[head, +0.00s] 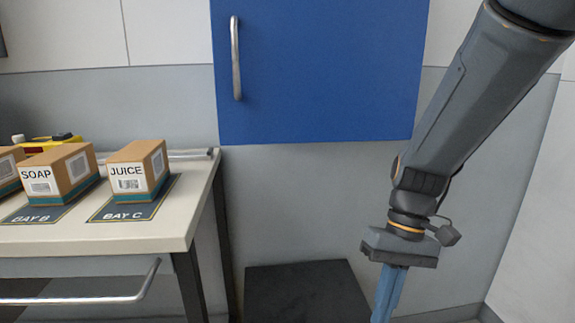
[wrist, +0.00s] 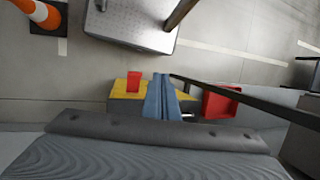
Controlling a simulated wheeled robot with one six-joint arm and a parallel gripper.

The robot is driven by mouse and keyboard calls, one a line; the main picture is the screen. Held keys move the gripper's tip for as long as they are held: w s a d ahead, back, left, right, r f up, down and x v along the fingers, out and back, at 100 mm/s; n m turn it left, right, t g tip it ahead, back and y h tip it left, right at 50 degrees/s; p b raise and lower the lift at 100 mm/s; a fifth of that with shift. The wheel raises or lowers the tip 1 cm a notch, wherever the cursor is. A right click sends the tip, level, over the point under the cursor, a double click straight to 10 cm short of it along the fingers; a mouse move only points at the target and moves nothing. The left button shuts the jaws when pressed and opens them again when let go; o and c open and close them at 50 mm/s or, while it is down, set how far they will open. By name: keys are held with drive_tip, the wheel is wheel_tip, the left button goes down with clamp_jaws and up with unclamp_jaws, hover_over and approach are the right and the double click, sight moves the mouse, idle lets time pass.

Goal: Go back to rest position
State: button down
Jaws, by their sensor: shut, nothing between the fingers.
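My gripper (head: 388,296) hangs at the lower right in the head view, pointing down, with the arm coming from the upper right. Its blue fingers are together and hold nothing. The fingers also show at the middle of the wrist view (wrist: 162,100), closed. In the head view the gripper is to the right of the table and in front of the grey wall, touching nothing that I can see. The fingertips are cut off by the lower edge of the head view.
A white table (head: 192,204) at left bears a JUICE box (head: 137,172) and a SOAP box (head: 62,174). A blue cabinet (head: 320,72) with a metal handle hangs on the wall. A dark block (head: 305,292) stands below. An orange cone (wrist: 40,12) and a red bin (wrist: 220,102) show in the wrist view.

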drive_tip(key=s+d+r+m+t+h+p, duration=0.1)
drive_tip(key=s+d+r+t+h+p, duration=0.1)
drive_tip(key=r+p, duration=0.7)
drive_tip(key=s+t+p, duration=0.1)
drive_tip(key=s+p, duration=0.1)
drive_tip(key=p, duration=0.1)
drive_tip(key=shift+d+r, duration=0.15)
drive_tip(key=shift+r, duration=0.15)
drive_tip(key=shift+m, duration=0.3)
idle(1.1)
